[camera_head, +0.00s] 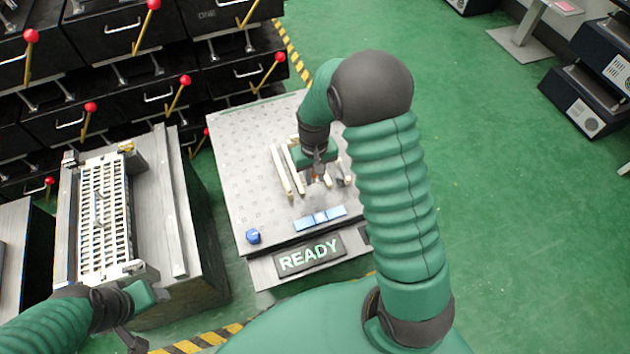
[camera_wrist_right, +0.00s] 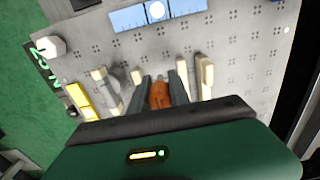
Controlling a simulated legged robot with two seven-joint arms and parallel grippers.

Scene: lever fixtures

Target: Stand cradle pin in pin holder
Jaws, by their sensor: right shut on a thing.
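My right gripper (camera_head: 319,178) is low over the grey perforated table, among cream bars. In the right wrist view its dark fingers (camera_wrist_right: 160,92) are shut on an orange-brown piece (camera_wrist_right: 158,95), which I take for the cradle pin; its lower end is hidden. A blue strip with a pale middle (camera_head: 320,218) lies near the table's front; in the wrist view a blue strip with a white round spot (camera_wrist_right: 128,18) shows at the top. I cannot tell which part is the pin holder. My left gripper (camera_head: 146,296) is by the left-hand bench; its fingers are unclear.
Cream bars (camera_head: 281,171) stand left of my right gripper. A slotted pale rack (camera_head: 103,215) is on the left bench. Red-knobbed levers (camera_head: 31,36) line the back left.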

